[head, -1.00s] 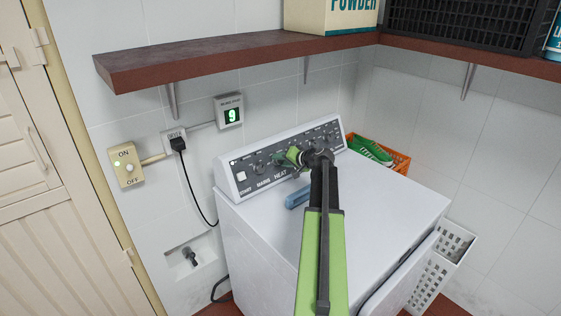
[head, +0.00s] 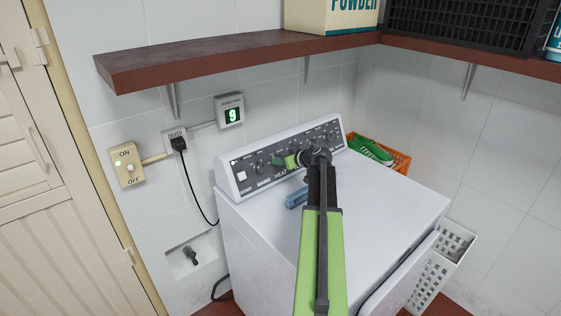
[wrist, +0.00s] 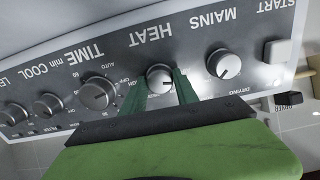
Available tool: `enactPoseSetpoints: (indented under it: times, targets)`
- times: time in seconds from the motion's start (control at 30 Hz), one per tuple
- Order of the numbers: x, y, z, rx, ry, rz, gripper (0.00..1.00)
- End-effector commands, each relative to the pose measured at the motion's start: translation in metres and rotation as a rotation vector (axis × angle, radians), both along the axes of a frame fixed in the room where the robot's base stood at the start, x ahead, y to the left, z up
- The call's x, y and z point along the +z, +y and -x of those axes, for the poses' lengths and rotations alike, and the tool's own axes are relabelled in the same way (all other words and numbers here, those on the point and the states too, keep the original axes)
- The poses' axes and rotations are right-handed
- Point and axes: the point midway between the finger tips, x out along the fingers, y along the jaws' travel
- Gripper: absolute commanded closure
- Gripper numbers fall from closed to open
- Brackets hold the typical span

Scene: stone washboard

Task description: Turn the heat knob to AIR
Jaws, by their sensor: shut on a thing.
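The heat knob (wrist: 159,77) is a round silver-grey dial under the HEAT label on the dryer's dark control panel (wrist: 190,98), which appears upside down in the wrist view. My gripper (wrist: 160,82) is shut on the knob, one green finger on each side of it. Part of a scale word shows beside the left finger; the rest is hidden by the fingers, and I cannot read AIR or the pointer's setting. In the head view my gripper (head: 279,161) reaches the panel from the right and covers the heat knob.
The mains knob (wrist: 224,63) and the time knob (wrist: 97,94) sit close on either side. A blue object (head: 297,197) lies on the white dryer top (head: 385,205). A brown shelf (head: 230,58) hangs above. An orange basket (head: 401,160) stands behind at the right.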

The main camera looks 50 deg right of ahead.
Motion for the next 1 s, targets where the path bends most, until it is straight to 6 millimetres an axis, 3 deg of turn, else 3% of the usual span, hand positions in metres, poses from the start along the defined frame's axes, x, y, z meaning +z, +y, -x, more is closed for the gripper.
enactPoseSetpoints:
  times: [0.4, 0.97, 1.0]
  targets:
    - [0.0008, 0.0005, -0.0012, 0.079, 0.017, 0.169, 1.00]
    - [0.0009, 0.0002, -0.0013, 0.090, 0.020, 0.195, 1.00]
    - [0.0010, 0.0002, -0.0012, 0.090, 0.020, 0.195, 0.60]
